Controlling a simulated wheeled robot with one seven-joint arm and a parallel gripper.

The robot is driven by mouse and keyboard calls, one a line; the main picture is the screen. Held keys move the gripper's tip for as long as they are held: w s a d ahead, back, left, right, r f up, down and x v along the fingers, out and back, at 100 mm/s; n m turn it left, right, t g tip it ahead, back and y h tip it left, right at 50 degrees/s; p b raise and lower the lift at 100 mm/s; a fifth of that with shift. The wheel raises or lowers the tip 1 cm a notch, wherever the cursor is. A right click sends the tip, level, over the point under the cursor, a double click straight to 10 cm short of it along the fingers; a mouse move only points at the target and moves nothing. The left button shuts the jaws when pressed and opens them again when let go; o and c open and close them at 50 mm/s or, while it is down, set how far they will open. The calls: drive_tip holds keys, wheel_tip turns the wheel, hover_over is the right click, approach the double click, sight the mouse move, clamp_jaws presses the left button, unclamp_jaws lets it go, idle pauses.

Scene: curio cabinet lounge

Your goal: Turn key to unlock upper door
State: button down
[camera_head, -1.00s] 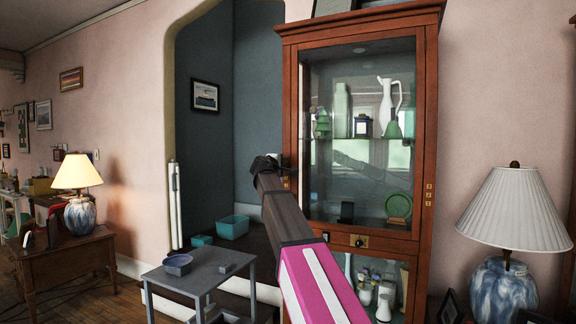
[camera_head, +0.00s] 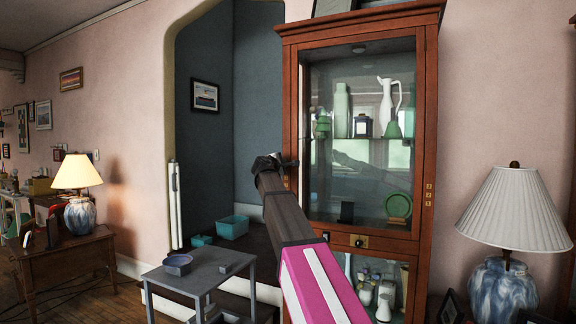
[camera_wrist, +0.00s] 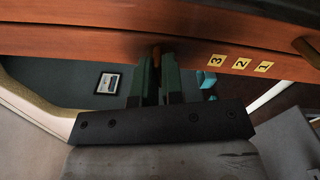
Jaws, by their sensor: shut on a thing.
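The tall wooden cabinet has a glazed upper door (camera_head: 355,58), which looks closed, with its left frame behind my gripper (camera_head: 276,161). In the wrist view, my gripper (camera_wrist: 156,75) has its two dark green fingers close together at the edge of the wooden frame (camera_wrist: 90,42). A small brass-brown piece, apparently the key (camera_wrist: 156,54), shows between the fingertips. My gripper is shut on it. Most of the key and the keyhole are hidden by the fingers. The head view does not show the key clearly.
Number plates 3, 2 and 1 (camera_wrist: 240,63) sit on the frame beside the fingers. A brass knob (camera_wrist: 306,50) is at the right. Vases and a white jug (camera_head: 388,104) stand behind the glass. A low grey table (camera_head: 208,266) and a lamp (camera_head: 515,212) flank the cabinet.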

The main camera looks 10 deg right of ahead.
drive_tip(key=n, duration=1.4)
drive_tip(key=shift+w+d, duration=0.1)
drive_tip(key=shift+w, duration=0.05)
drive_tip(key=c, duration=0.9)
unclamp_jaws()
